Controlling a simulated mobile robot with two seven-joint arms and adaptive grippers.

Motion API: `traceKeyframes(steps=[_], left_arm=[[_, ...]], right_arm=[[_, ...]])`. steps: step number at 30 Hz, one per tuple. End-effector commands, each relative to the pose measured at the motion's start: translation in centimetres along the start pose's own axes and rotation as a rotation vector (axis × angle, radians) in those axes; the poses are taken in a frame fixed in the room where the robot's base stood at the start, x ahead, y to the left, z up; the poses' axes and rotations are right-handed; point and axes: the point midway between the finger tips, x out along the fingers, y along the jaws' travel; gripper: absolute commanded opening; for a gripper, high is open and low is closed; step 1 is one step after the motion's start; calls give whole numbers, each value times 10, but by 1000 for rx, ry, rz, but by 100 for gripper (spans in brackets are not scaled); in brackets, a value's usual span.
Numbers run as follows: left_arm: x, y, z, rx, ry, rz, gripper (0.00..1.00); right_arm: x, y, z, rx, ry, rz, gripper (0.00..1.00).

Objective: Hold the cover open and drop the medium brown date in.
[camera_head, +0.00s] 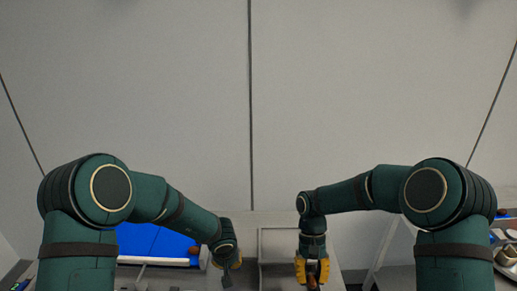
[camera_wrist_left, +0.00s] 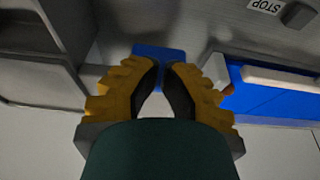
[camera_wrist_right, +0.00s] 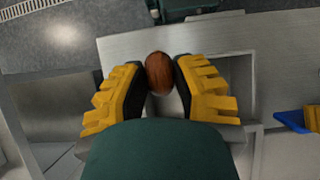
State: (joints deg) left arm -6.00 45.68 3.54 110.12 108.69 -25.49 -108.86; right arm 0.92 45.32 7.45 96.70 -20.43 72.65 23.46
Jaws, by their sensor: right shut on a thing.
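My right gripper (camera_head: 312,272) is shut on the brown date (camera_wrist_right: 159,73), which sits between its fingertips in the right wrist view. The date is above a pale grey surface with a framed recess (camera_wrist_right: 228,80). My left gripper (camera_head: 225,262) is at the left of the right one; its fingertips (camera_wrist_left: 164,64) are close together at a small blue piece (camera_wrist_left: 158,51) in the left wrist view. I cannot tell whether the fingers grip this piece, or whether it belongs to the cover. The cover cannot be made out with certainty.
A blue panel (camera_head: 155,240) with a pale front bar lies left of my left gripper. A small brown thing (camera_head: 193,250) is at its right end. A rack with round items (camera_head: 503,256) stands at far right. A pale wall fills the back.

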Motion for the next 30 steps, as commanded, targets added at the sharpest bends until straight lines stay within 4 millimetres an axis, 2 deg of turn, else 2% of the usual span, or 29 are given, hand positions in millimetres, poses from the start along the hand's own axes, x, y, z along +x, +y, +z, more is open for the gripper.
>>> traceKeyframes(steps=[10, 15, 21, 30], left_arm=[[0, 0, -1, 0, 3, 1, 0], [0, 0, -1, 0, 3, 0, 0], [0, 0, -1, 0, 2, 1, 0], [0, 0, -1, 0, 2, 0, 0]], right_arm=[[-46, -49, -26, -3, 2, 0, 12], [-14, -46, -41, 1, -4, 1, 12], [9, -46, -54, 0, -3, 1, 12], [17, -46, -60, 0, 1, 0, 12]])
